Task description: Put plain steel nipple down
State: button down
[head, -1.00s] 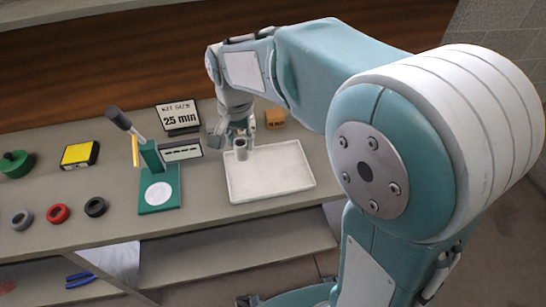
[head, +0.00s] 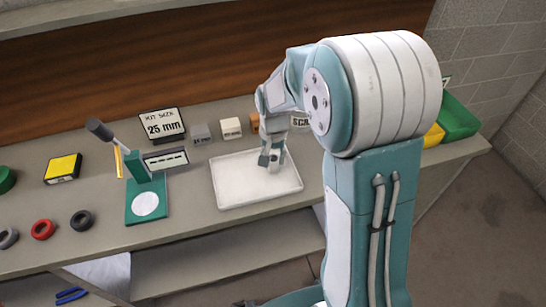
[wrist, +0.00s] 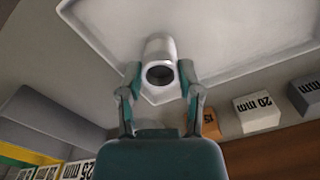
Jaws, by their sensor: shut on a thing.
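The plain steel nipple (wrist: 159,58) is a short, light grey tube with a dark open bore, seen in the wrist view. My gripper (wrist: 160,75) is shut on it, with one finger on each side. In the head view, my gripper (head: 271,160) is over the right part of the white tray (head: 235,185). The nipple there is small and partly hidden by the fingers. It is low over the tray; I cannot tell whether it touches the tray floor.
Blocks stand behind the tray: a grey one (head: 201,133), a white one (head: 231,127) and an orange one (head: 254,122). A green press stand (head: 146,190) is left of the tray. Coloured rings lie further left. Green and yellow bins (head: 458,115) are at right.

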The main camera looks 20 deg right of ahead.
aim_at(274, 158)
jog(key=shift+f, duration=0.2)
jog(key=shift+c, duration=1.3)
grip_release()
jog(key=shift+a+f, duration=0.1)
notch_tip(274, 158, up, 12)
jog(key=s+r+n+t, duration=0.2)
jog(key=s+r, duration=0.1)
jog(key=s, duration=0.7)
jog(key=s+r+n+t, duration=0.3)
jog(key=s, duration=0.8)
jog(key=shift+r+t, duration=0.15)
jog(key=shift+t, duration=0.15)
